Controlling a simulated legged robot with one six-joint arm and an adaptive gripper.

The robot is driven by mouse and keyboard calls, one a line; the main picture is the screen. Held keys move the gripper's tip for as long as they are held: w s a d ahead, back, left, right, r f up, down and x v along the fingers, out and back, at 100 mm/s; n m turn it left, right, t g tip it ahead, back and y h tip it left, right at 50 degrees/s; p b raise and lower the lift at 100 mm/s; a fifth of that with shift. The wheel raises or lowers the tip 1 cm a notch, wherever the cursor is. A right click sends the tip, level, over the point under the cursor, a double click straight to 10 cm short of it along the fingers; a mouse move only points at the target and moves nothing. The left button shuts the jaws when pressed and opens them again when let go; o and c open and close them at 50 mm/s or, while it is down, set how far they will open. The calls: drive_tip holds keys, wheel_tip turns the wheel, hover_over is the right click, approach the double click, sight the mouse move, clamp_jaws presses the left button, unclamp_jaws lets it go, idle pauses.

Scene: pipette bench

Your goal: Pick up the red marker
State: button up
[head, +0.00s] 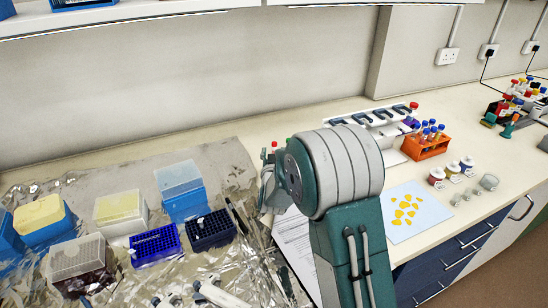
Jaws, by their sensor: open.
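I cannot pick out the red marker for certain. My gripper (267,187) is only partly in view, as a grey piece at the left of that joint above the foil's right edge. My arm hides the rest of it and the bench behind. I see nothing held in it.
Foil (90,190) covers the left bench, with tip boxes, a blue rack (155,244) and a dark rack (212,230). Right of my arm are an orange tube rack (427,147), a pipette stand (370,117), small jars and a pale sheet (425,222) with yellow pieces. A shelf overhangs.

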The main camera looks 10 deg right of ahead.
drive_tip(key=shift+x, duration=1.45)
clamp_jaws()
drive_tip(key=shift+r, duration=0.1)
wheel_tip(320, 180, up, 10)
drive_tip(key=shift+f, duration=0.1)
drive_tip(key=shift+s, duration=0.15)
